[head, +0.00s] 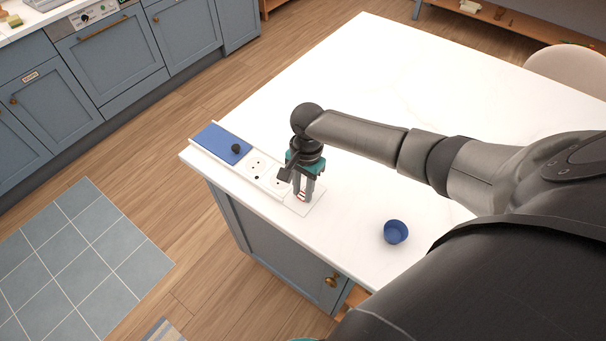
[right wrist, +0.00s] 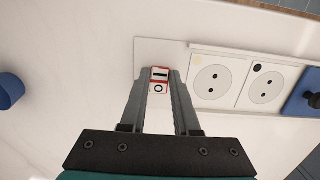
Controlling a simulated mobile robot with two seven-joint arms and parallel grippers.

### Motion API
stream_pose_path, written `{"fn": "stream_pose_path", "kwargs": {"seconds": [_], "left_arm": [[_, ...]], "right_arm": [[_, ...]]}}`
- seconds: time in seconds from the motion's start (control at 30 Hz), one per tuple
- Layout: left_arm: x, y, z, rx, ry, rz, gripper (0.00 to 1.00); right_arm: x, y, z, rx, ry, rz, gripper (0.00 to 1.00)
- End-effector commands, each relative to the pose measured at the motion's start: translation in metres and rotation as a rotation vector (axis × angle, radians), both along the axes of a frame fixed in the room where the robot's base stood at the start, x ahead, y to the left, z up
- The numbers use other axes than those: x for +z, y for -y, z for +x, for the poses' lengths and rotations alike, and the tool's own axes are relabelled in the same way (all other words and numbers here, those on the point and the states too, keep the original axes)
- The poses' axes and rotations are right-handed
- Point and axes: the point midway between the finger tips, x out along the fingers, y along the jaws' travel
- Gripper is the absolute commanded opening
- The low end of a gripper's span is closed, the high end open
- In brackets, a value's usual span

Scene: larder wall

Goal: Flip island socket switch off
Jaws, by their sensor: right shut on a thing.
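The island socket switch (right wrist: 159,88) is a small white rocker with a red edge, a dark bar mark and a ring mark, on a pale plate (right wrist: 148,47). It sits at the end of a white socket strip (head: 266,178) along the island's edge. My right gripper (right wrist: 159,76) points down at the plate, shut on the switch, with one finger on each side of it. In the head view my right gripper (head: 303,197) mostly hides the switch. I cannot tell which side of the rocker is pressed in.
Two round sockets (right wrist: 212,85) lie beside the switch. A blue panel with a black knob (head: 222,143) is at the strip's far end. A blue bowl (head: 396,232) stands right of my gripper on the white island top (head: 400,70), which is otherwise largely clear.

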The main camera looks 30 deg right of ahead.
Motion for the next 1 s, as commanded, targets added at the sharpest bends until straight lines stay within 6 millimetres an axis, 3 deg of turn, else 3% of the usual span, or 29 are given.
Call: {"fn": "stream_pose_path", "kwargs": {"seconds": [0.03,0.23,0.6,0.93,0.97,1.0], "left_arm": [[0.012,0.0,0.0,0.0,0.0,0.0,0.99],[0.032,0.0,0.0,0.0,0.001,0.0,0.99],[0.026,0.001,0.001,-0.001,0.001,-0.001,0.99],[0.026,0.001,0.001,-0.001,0.002,-0.001,0.99],[0.026,0.001,0.001,-0.001,0.002,-0.001,0.99],[0.026,0.001,0.001,-0.001,0.002,-0.001,0.99]], "right_arm": [[0.012,0.0,0.01,-0.004,0.028,0.013,0.0],[0.009,0.003,0.005,-0.007,-0.003,0.063,0.0],[0.004,0.007,0.005,-0.005,-0.065,0.21,0.0],[0.004,0.007,0.004,-0.004,-0.069,0.217,0.0],[0.004,0.007,0.004,-0.004,-0.069,0.217,0.33],[0.004,0.007,0.004,-0.004,-0.07,0.217,0.38]]}}
